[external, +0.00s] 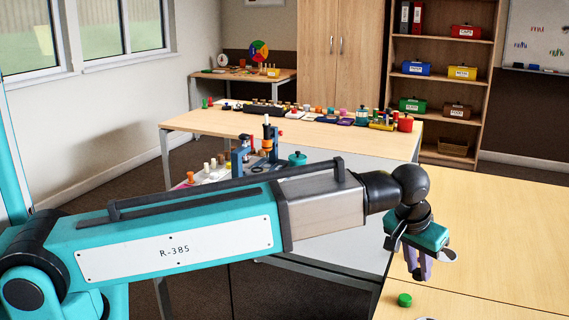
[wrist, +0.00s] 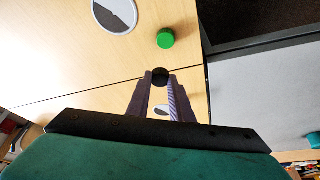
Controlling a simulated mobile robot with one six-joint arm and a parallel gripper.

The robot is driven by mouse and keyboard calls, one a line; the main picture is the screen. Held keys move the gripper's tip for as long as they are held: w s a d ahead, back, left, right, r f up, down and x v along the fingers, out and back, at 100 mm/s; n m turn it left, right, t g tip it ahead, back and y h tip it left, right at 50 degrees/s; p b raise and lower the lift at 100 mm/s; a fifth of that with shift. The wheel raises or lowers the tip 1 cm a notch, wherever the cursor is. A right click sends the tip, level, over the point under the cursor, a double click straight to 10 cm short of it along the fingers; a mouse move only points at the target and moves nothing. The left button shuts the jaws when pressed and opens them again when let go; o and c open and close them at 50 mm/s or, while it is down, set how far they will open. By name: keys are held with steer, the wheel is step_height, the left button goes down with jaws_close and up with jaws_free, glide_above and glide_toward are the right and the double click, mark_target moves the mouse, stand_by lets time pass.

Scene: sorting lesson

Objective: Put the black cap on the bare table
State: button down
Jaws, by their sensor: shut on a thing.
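The black cap (wrist: 160,75) sits between the fingertips of my gripper (wrist: 159,80) in the wrist view. My gripper is shut on it. In the external view my gripper (external: 420,277) points down over the light wooden table (external: 490,230), near its left edge, and a small dark shape at its fingertips fits the cap. The cap appears to be above the tabletop, but I cannot tell the exact gap.
A green cap (external: 404,300) lies on the table close to my gripper; it also shows in the wrist view (wrist: 166,38). A white-rimmed grey and black disc (wrist: 115,14) lies farther left there. The tabletop to the right is clear in the external view.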

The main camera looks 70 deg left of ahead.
steer(key=shift+w+d+f+p, duration=0.2)
steer(key=shift+w+f+p, duration=0.1)
steer(key=shift+w, duration=2.35)
steer(key=shift+w+d+f+p, duration=0.2)
steer(key=shift+w+p, duration=0.15)
steer(key=shift+w, duration=2.3)
steer(key=shift+w+d+f+p, duration=0.15)
steer(key=shift+w+f+p, duration=0.15)
steer(key=shift+w, duration=2.35)
steer(key=shift+f+p, duration=0.35)
steer(key=shift+f, duration=1.35)
steer(key=shift+f, duration=0.15)
steer(key=c, duration=1.6)
jaws_free()
